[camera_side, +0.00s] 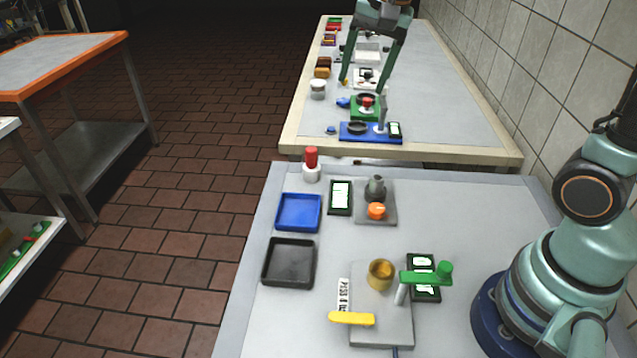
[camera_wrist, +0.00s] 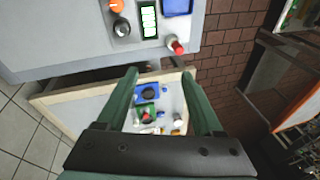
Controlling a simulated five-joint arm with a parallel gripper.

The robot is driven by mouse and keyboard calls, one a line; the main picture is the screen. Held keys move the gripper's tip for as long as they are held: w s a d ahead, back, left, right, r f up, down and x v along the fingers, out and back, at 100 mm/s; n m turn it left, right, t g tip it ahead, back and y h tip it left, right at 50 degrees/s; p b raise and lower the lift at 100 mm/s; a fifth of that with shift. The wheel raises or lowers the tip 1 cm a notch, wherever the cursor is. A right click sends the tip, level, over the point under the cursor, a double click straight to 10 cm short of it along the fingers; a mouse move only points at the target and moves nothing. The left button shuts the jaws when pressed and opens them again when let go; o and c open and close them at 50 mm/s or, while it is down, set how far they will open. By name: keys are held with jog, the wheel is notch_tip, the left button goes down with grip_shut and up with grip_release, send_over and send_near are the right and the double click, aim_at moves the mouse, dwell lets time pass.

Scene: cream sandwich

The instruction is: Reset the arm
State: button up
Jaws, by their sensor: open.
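My gripper (camera_side: 367,88) is at the top of the side view, high up, with its two green fingers spread and pointing down. Nothing is between them. In the side view it overlaps the far table; its height above that table is hard to tell. In the wrist view my gripper (camera_wrist: 160,73) is also open and empty, and the far table's small devices show beyond its fingers. Most of my arm is out of frame in the side view.
The near table holds a blue tray (camera_side: 299,212), black tray (camera_side: 289,262), red-topped bottle (camera_side: 311,162), orange-knob device (camera_side: 376,211), and a grey station (camera_side: 382,323) with a brass cup (camera_side: 381,274), yellow handle (camera_side: 352,319) and green handle (camera_side: 426,278). The far table (camera_side: 460,118) is bare at right.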

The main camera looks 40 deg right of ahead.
jog(key=s+f+n+t, duration=0.2)
jog(key=s+n, duration=0.9)
jog(key=shift+s+d+f, duration=0.3)
jog(key=shift+d, duration=0.05)
